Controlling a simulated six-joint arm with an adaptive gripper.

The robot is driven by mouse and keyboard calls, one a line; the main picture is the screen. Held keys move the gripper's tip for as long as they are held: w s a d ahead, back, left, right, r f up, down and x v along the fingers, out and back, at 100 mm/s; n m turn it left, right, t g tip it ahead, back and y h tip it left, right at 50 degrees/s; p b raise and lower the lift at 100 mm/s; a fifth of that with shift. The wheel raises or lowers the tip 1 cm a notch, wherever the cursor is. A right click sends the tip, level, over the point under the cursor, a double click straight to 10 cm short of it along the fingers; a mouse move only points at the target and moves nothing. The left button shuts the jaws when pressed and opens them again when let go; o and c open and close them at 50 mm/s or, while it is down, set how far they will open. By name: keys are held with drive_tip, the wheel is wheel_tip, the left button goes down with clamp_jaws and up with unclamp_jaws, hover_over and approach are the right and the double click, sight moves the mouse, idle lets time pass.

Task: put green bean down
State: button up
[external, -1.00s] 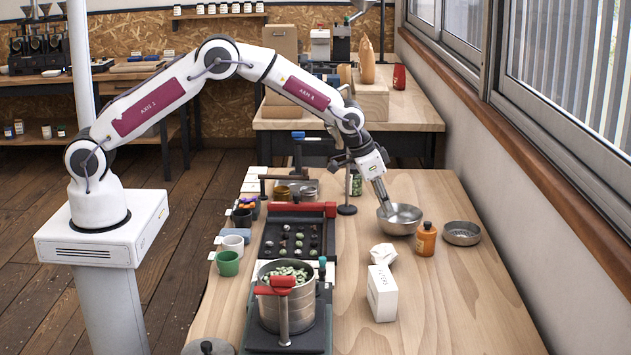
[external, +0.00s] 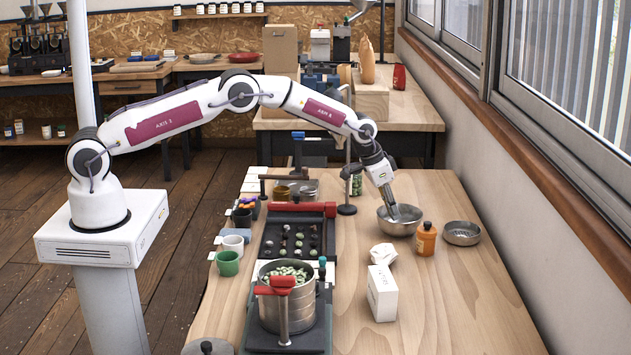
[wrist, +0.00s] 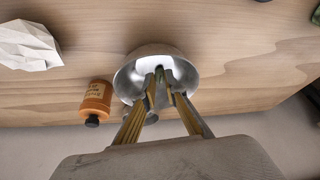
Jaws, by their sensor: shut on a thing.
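A steel bowl (external: 412,228) stands on the right half of the wooden table. It also shows in the wrist view (wrist: 126,80). My gripper (external: 395,216) points down into the bowl, with its fingertips inside the rim. In the wrist view my gripper (wrist: 160,84) has its tips close together over the bowl's inside. It is shut on a small dark greenish thing (wrist: 159,72), which looks like the green bean and is mostly hidden by the fingers. I cannot tell whether it touches the bowl's bottom.
An orange bottle (external: 426,240) stands close to the bowl's right side, and a shallow metal dish (external: 462,233) lies beyond it. A crumpled white paper (external: 384,253) and a white box (external: 382,294) are nearer. A pot of green beans (external: 286,300) stands at front left.

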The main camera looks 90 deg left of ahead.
idle(0.3)
drive_tip(key=shift+f, duration=1.5)
drive_tip(key=shift+f, duration=0.15)
drive_tip(key=o, duration=0.4)
drive_tip(key=shift+r, duration=0.2)
drive_tip(key=shift+v, duration=1.95)
